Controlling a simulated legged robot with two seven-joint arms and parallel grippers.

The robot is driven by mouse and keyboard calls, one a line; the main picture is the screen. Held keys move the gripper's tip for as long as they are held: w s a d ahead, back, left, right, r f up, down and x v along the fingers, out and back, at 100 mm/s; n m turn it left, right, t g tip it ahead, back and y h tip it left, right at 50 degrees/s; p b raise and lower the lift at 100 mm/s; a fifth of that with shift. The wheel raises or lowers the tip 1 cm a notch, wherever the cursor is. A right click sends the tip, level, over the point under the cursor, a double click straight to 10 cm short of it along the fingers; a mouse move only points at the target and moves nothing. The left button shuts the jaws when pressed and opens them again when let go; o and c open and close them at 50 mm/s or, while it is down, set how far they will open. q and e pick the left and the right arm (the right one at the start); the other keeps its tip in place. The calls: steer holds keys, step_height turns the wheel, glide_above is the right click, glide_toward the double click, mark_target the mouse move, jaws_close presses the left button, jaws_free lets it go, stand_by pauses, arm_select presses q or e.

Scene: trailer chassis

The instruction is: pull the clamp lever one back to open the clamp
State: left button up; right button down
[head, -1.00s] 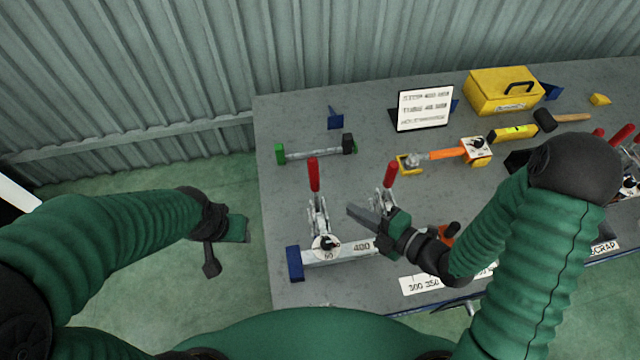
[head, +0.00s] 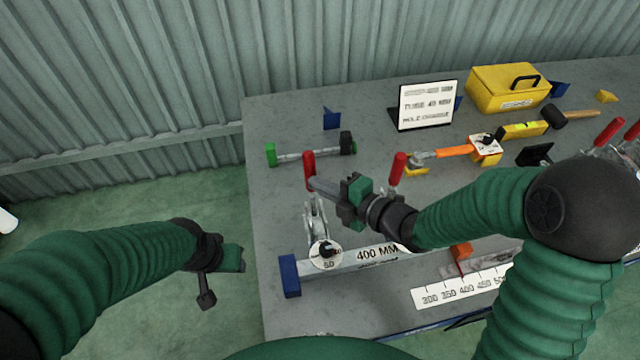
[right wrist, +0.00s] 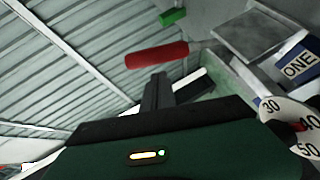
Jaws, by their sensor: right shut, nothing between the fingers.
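The left clamp has an upright red lever handle (head: 309,170) above its metal linkage (head: 316,215). A white dial (head: 326,253) sits at its foot. In the right wrist view the red handle (right wrist: 157,55) lies across, just beyond my fingertips, with a "ONE" label (right wrist: 298,66) to the right. My right gripper (head: 316,184) is shut and empty, its tips beside the lower part of the handle; whether they touch it I cannot tell. It also shows in the right wrist view (right wrist: 156,78). My left gripper (head: 222,262) hangs left of the bench, its jaws unclear.
A rail marked 400 MM (head: 350,262) runs in front.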

mark_target(314, 164)
steer(key=shift+w+a+f, duration=0.1)
steer(key=shift+w+f, duration=0.05)
steer(key=shift+w, duration=0.3)
steer(key=shift+w+a+f, duration=0.1)
steer(key=shift+w+f, duration=0.05)
steer(key=shift+w, duration=0.25)
steer(key=shift+d, duration=0.2)
steer(key=shift+w+r+p, duration=0.2)
steer(key=shift+w+p, duration=0.1)
steer(key=shift+p, duration=0.4)
steer(key=w+g+p, duration=0.1)
steer(key=p, duration=0.2)
steer(key=w+a+m+g+h+p, duration=0.1)
steer(key=w+p, duration=0.1)
steer(key=p, duration=0.2)
steer(key=shift+w+m+g, duration=0.2)
steer(key=shift+m+g, duration=0.1)
steer(key=shift+g, duration=0.1)
steer(key=w+f, duration=0.1)
steer(key=w+f+p, duration=0.1)
steer(key=shift+w+a+f+g+h, duration=0.2)
steer(key=shift+w+f+g+h, duration=0.1)
steer(key=shift+w+h, duration=0.1)
steer(key=shift+w+a+f, duration=0.15)
steer(key=shift+w+f, duration=0.1)
steer(key=shift+w, duration=0.15)
steer(key=shift+r, duration=0.1)
